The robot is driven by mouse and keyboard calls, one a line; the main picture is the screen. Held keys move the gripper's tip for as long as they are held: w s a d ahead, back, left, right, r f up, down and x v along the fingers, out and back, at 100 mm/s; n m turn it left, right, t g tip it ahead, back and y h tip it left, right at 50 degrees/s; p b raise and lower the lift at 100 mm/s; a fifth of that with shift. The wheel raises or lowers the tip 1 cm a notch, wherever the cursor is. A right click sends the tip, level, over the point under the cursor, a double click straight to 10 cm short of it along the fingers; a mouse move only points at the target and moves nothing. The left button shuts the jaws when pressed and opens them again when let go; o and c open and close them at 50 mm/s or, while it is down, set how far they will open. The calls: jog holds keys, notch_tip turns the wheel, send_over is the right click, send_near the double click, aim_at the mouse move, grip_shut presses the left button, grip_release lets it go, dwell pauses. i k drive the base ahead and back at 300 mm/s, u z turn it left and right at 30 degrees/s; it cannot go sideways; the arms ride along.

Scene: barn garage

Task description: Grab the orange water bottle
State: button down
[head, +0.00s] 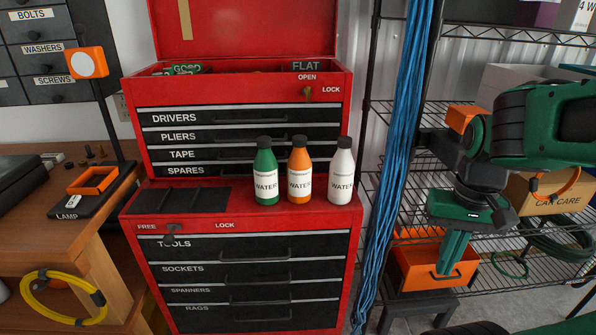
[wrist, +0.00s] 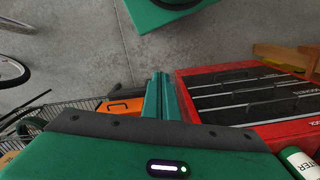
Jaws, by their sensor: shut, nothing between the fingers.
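The orange water bottle (head: 299,170) stands upright on the red tool chest's ledge, between a green water bottle (head: 265,172) and a white water bottle (head: 341,172). All three have dark caps and white WATER labels. My gripper (head: 452,270) is right of the bottles and lower, pointing down in front of the wire shelves, well apart from them. Its green fingers are together and empty, as the wrist view (wrist: 158,82) also shows. In the wrist view a green bottle (wrist: 300,160) is partly visible at the lower right; the orange bottle is not in that view.
The red tool chest (head: 355,205) has a raised top section behind the bottles. A bundle of blue cables (head: 400,130) hangs between the chest and my arm. An orange bin (head: 405,265) is behind my gripper. A wooden workbench (head: 50,215) with a lamp stands left.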

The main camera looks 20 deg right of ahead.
aim_at(299, 165)
jog(key=z, duration=1)
jog(key=k, duration=1.5)
jog(key=u, duration=1.05)
jog(key=i, duration=1)
